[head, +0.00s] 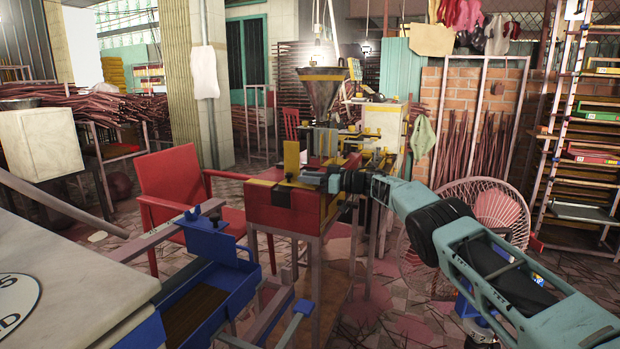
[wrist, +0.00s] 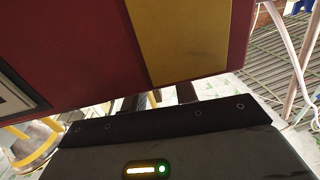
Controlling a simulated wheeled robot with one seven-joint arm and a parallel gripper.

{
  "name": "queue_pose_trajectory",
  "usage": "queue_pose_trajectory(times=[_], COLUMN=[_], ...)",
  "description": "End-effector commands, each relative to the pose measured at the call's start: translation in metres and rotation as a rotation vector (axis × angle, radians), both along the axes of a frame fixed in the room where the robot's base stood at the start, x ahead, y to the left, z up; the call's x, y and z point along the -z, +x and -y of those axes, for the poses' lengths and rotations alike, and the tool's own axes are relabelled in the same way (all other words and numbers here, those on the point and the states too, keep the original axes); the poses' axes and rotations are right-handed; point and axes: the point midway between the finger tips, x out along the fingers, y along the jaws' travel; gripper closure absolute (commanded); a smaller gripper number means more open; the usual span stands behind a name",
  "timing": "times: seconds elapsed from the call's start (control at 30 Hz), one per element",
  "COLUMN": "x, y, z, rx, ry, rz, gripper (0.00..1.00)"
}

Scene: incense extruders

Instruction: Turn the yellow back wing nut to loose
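The incense extruder, with its red and yellow box (head: 284,205) and dark metal hopper (head: 323,88), stands in the middle of the head view. Small yellow parts (head: 364,152) show around its top, behind my wrist. They are too small to tell which is the yellow back wing nut. My gripper (head: 318,180) is at the right side of the box's top, reaching in from the right. In the wrist view, the red box with a yellow stripe (wrist: 185,38) fills the upper part and hides the fingertips. I see no wing nut there, and finger opening is unclear.
A blue metal tray device (head: 207,290) and a pale table (head: 75,270) stand at the front left.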

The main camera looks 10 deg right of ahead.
Motion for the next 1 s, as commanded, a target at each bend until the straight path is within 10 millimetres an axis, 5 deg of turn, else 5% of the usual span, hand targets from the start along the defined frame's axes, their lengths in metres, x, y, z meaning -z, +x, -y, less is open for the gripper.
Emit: queue_pose_trajectory(times=[0.43,1.0], x=[-0.003,-0.001], y=[-0.002,-0.035], z=[0.008,0.060], rx=[0.002,0.002], ry=[0.001,0.001], rz=[0.001,0.001], gripper=[0.72,0.72])
